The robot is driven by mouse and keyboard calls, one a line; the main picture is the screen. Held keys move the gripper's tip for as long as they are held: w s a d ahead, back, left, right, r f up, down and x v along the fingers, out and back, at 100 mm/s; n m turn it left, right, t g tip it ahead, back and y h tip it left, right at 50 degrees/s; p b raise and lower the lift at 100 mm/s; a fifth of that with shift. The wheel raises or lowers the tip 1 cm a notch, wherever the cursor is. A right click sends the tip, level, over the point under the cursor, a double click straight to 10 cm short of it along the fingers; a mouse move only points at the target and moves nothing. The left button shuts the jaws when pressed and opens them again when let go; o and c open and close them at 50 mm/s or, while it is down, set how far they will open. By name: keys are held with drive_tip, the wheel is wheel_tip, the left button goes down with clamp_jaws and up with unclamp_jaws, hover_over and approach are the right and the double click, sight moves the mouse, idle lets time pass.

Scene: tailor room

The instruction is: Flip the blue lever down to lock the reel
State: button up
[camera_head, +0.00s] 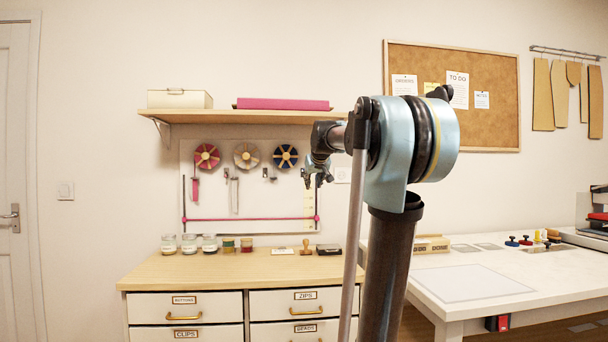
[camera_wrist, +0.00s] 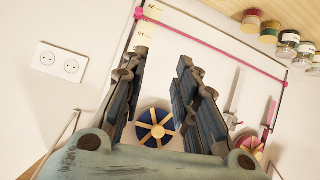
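Three reels hang on a white wall board: a red one (camera_head: 207,156), a beige one (camera_head: 246,155) and a dark blue one (camera_head: 285,156). My gripper (camera_head: 317,182) is at the board's right side, right of and slightly below the blue reel. In the wrist view my gripper (camera_wrist: 162,58) is open and empty. The blue reel (camera_wrist: 155,128) shows between its fingers, lower down near the palm. A small dark fitting (camera_head: 270,174) sits below the blue reel; its colour and position are too small to tell. I cannot make out a blue lever for certain.
A shelf (camera_head: 240,117) juts out above the board. A pink rod (camera_head: 250,219) crosses the board low down. Jars (camera_head: 189,243) and small items stand on the drawer cabinet (camera_head: 150,273) below. A wall socket (camera_wrist: 62,62) is beside the board.

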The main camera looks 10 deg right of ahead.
sight(303, 171)
drive_tip(key=w+r+t, duration=0.2)
drive_tip(key=w+r, duration=0.9)
drive_tip(key=x, duration=1.7)
drive_tip(key=shift+w+n, duration=0.25)
drive_tip(key=shift+n, duration=0.05)
